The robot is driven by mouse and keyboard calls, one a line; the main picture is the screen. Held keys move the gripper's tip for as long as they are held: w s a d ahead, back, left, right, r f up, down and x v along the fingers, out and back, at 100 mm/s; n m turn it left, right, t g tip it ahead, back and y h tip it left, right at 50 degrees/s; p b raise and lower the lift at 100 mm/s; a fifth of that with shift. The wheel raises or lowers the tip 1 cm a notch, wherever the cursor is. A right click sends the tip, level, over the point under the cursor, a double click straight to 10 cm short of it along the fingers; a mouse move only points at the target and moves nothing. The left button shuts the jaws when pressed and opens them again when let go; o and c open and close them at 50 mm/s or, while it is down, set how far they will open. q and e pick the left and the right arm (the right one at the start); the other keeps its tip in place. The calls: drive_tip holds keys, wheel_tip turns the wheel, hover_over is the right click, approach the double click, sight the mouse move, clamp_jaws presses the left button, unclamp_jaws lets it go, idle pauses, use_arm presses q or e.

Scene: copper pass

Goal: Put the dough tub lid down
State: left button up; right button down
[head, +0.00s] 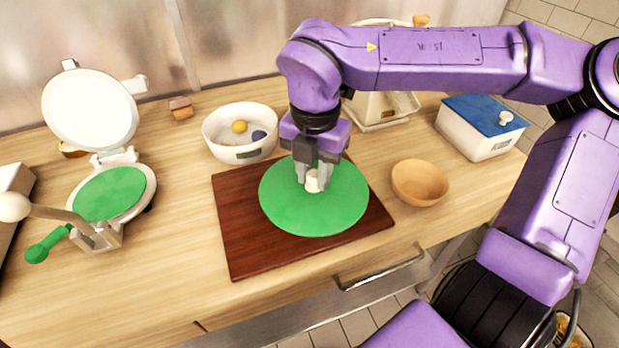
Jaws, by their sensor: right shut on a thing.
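The dough tub lid, a flat green disc (290,212) with a small cream knob (312,182), is over a dark red-brown board (240,255). My right gripper (315,178) points down and is shut on the lid's knob. The lid looks level. I cannot tell whether its underside touches the board. My left gripper is not in view.
A white press (92,110) with a green disc stands open at left. A wooden bowl (420,183) is right of the board. A white box with a blue lid (484,120) stands at back right. The counter's front left is clear.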

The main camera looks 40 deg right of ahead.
sight(311, 174)
drive_tip(key=w+f, duration=0.1)
drive_tip(key=f, duration=0.1)
drive_tip(key=w+d+f, duration=0.1)
drive_tip(key=shift+w+d+f, duration=0.15)
drive_tip(key=shift+w+f, duration=0.2)
drive_tip(key=f, duration=0.3)
drive_tip(key=shift+w+d+f, duration=0.15)
drive_tip(key=shift+w+f, duration=0.1)
drive_tip(key=shift+f, duration=0.15)
drive_tip(key=shift+s+f, duration=0.1)
drive_tip(key=c, duration=0.9)
unclamp_jaws()
drive_tip(key=shift+o, duration=0.2)
wheel_tip(311, 174, up, 12)
drive_tip(key=shift+r, duration=0.2)
